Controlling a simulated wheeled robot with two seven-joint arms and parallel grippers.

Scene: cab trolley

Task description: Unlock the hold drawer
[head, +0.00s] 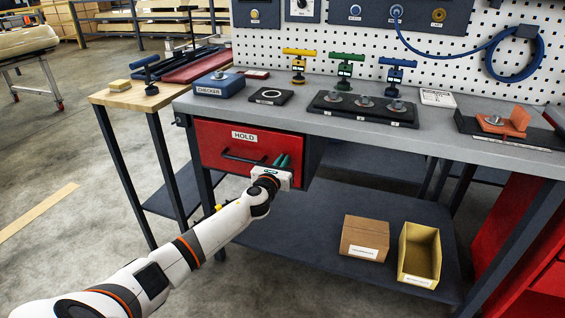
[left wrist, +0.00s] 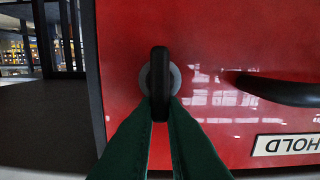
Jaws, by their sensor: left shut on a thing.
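The red hold drawer (head: 212,143) sits under the left end of the grey bench, its front flush in the frame. It bears a white HOLD label (head: 244,136) and a black bar handle (head: 243,159). In the left wrist view, its red front (left wrist: 205,45) carries a black upright lock knob (left wrist: 160,75) on a round grey plate. My left gripper (head: 282,161), with green fingers, is at the right part of the drawer front. Its fingertips are shut on the knob's lower part. In the head view the gripper hides the knob. My right gripper is not in view.
The bench top (head: 270,117) holds a blue CHECKER box (head: 219,86) and a black tray of round pieces (head: 362,108). A brown box (head: 364,238) and a yellow bin (head: 419,253) stand on the lower shelf. A wooden side table (head: 135,96) adjoins at left.

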